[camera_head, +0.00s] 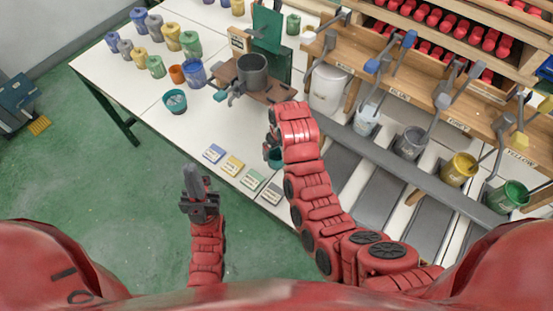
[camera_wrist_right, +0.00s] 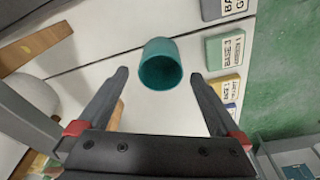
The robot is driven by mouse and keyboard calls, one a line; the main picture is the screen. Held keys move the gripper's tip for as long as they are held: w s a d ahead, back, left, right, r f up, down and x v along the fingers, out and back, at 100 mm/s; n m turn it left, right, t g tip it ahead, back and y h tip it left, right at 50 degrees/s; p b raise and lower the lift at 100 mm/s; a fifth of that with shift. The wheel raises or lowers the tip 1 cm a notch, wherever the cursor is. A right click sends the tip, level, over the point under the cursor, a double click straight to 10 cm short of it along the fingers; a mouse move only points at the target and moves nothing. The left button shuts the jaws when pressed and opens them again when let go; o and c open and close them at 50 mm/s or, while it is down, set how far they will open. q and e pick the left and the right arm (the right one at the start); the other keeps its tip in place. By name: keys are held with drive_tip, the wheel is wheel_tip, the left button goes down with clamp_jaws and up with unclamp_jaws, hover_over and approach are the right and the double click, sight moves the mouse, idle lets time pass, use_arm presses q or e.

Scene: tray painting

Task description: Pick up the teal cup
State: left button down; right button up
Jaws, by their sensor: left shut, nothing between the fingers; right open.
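The teal cup (camera_wrist_right: 160,66) lies ahead of my right gripper (camera_wrist_right: 160,76) in the right wrist view, centred between its two fingers with clear gaps on both sides. The fingers are open and hold nothing; I cannot tell how far ahead the cup is. In the head view, part of a teal cup (camera_head: 272,155) shows beside my right wrist, mostly hidden by it. Another teal container (camera_head: 175,103) with dark contents stands further left on the white table. My left gripper (camera_head: 194,172) is shut and empty, off the table's front edge over the green floor.
Labelled coloured cards (camera_head: 232,166) lie along the near table edge. Several coloured cups (camera_head: 170,36) stand at the back left. A grey pot (camera_head: 252,72) sits on a wooden stand. A wooden rack with paint buckets (camera_head: 459,169) is on the right.

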sight(276, 155)
drive_tip(key=shift+w+f+p, duration=0.1)
drive_tip(key=shift+f+p, duration=0.5)
drive_tip(key=shift+p, duration=0.1)
drive_tip(key=f, duration=0.1)
drive_tip(key=f+p, duration=0.1)
drive_tip(key=shift+w+a+f, duration=0.2)
drive_tip(key=shift+f, duration=0.1)
drive_tip(key=shift+w+f, duration=0.1)
drive_tip(key=shift+f, duration=0.5)
drive_tip(key=c, duration=1.3)
drive_tip(key=shift+c, duration=0.2)
drive_tip(key=shift+a+r, duration=0.1)
